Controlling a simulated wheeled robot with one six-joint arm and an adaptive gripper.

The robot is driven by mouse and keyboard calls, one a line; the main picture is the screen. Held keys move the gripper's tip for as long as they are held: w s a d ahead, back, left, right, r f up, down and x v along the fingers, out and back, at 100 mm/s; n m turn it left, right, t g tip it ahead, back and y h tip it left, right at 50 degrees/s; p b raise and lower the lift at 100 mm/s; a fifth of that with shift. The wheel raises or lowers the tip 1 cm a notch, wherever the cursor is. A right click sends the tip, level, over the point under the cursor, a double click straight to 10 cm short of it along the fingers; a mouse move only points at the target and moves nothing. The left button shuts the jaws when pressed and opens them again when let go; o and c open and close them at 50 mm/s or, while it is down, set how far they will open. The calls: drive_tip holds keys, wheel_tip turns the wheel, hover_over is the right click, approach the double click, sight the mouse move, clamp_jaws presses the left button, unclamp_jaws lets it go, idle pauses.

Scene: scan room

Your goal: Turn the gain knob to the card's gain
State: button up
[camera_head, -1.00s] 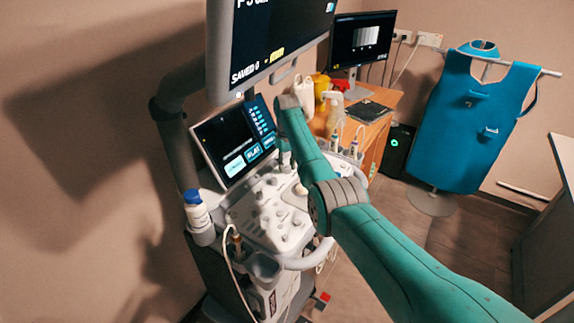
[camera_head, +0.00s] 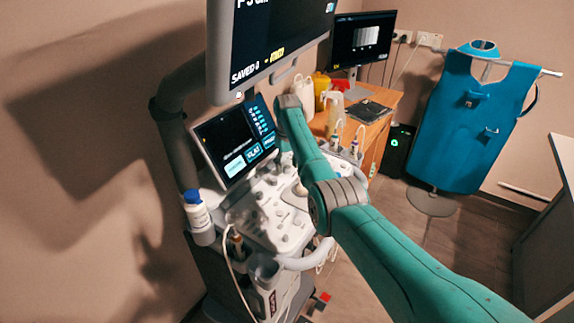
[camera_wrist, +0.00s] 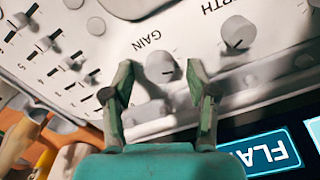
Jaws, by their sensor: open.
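The gain knob (camera_wrist: 160,67) is a round light-grey knob under the printed word GAIN in the wrist view, on the pale console panel (camera_wrist: 187,25). My gripper (camera_wrist: 158,92) is open, with one dark finger to each side of the knob and a gap on both sides. Nothing is held. I cannot tell how far the fingertips are above the panel. In the head view the console (camera_head: 262,222) shows, but my arm hides the gain knob. I cannot make out a card with a gain value in either view.
Another knob (camera_wrist: 238,34) sits to the right of the gain knob, with sliders (camera_wrist: 45,45) at the left. A touch screen (camera_head: 234,139) stands behind the console, and a large monitor (camera_head: 268,40) hangs above it. A bottle (camera_head: 196,212) stands at the console's left side.

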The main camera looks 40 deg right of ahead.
sight(287, 167)
wheel_tip(287, 167, up, 12)
idle(0.6)
drive_tip(key=shift+s, duration=0.1)
idle(0.4)
